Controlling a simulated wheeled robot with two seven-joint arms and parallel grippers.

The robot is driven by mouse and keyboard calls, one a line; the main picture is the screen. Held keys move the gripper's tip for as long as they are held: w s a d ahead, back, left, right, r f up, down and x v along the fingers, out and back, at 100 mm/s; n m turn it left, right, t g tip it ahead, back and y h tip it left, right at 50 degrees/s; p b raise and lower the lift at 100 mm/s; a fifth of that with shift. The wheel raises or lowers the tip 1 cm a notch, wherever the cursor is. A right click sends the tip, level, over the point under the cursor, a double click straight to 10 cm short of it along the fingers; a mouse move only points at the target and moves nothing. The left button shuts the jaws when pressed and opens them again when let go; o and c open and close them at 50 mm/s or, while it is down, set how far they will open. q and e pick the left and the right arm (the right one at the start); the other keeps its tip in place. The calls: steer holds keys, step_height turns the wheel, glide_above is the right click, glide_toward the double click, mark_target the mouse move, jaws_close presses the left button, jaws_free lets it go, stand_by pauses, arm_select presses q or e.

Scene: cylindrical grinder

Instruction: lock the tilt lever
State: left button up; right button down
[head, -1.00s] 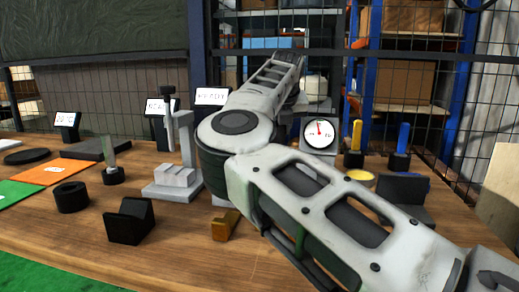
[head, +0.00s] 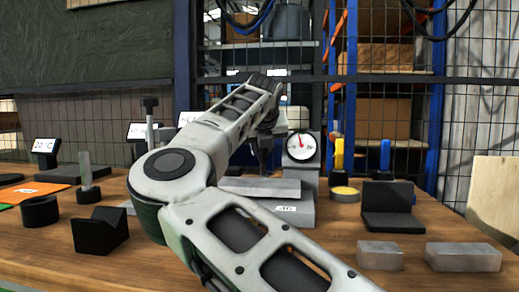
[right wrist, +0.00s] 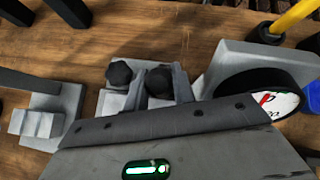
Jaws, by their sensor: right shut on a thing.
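My right gripper (head: 265,155) points down at the back of a grey plate (head: 260,187), which lies on a labelled grey block (head: 288,210). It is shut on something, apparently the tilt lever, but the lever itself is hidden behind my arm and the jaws. A round dial gauge (head: 301,146) stands right of the gripper and also shows in the wrist view (right wrist: 275,103). My left gripper is out of view.
Right of the gauge are a black angled stand (head: 390,210), a yellow-topped cup (head: 345,194) and two grey blocks (head: 380,254). A black V-block (head: 99,231) and ring (head: 40,211) stand at the left. Wood between them is clear.

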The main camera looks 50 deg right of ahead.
steer(key=c, duration=1.2)
jaws_free()
steer(key=shift+o, duration=0.2)
arm_select(q)
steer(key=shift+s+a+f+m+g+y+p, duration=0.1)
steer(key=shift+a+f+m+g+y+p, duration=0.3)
steer(key=shift+p, duration=0.7)
arm_select(e)
steer(key=v, duration=1.6)
steer(key=shift+a, duration=0.1)
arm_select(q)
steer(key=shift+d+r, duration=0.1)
